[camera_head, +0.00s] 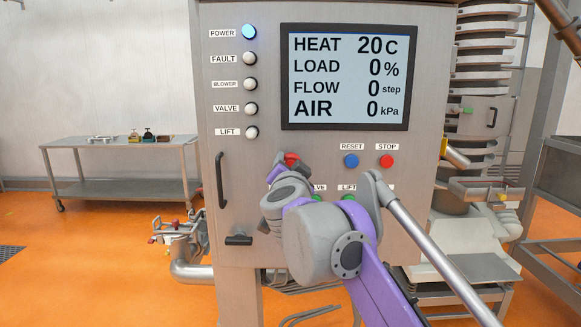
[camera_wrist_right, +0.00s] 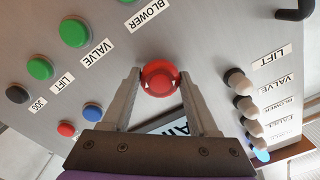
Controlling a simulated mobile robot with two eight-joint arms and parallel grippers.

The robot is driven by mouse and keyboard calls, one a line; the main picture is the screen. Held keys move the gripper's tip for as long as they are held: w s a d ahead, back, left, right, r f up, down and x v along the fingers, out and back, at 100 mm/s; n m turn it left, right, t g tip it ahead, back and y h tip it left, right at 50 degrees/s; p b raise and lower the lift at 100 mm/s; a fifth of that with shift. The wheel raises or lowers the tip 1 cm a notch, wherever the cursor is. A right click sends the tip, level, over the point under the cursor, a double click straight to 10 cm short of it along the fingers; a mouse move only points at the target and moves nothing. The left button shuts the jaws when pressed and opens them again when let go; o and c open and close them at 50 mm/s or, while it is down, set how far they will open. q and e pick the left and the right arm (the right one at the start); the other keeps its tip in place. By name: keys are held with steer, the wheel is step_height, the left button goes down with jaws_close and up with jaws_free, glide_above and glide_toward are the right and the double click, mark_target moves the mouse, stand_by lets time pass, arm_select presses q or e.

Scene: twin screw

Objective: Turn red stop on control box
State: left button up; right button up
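The control box (camera_head: 235,175) stands in the middle of the head view, with a grey front and a large display. A round red stop knob (camera_head: 291,158) with white arrow marks sits on its front and is partly hidden by my right gripper (camera_head: 279,172). In the right wrist view the red knob (camera_wrist_right: 160,78) lies between the two fingertips of the right gripper (camera_wrist_right: 160,82). The fingers are apart on either side of it, with narrow gaps visible. A smaller red button (camera_head: 386,161) labelled STOP is farther right. My left gripper is not in view.
A blue RESET button (camera_head: 351,160) is beside the STOP button. Green buttons (camera_wrist_right: 73,32) are near the fingers in the wrist view. White lamps (camera_head: 250,108) and a black handle (camera_head: 221,180) are on the left. A metal table (camera_head: 120,145) stands behind left.

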steer(key=c, duration=0.8)
steer(key=shift+r+m+p, duration=0.2)
steer(key=shift+m+p, duration=1.05)
steer(key=shift+m, duration=0.15)
steer(key=m+p, duration=0.2)
steer(key=m, duration=0.1)
steer(key=shift+m, duration=0.3)
steer(key=shift+f+m+p, duration=0.1)
steer(key=shift+m+p, duration=0.35)
steer(key=shift+m, duration=0.25)
steer(key=o, duration=1.3)
steer(key=shift+o, duration=0.2)
steer(key=shift+s, duration=0.1)
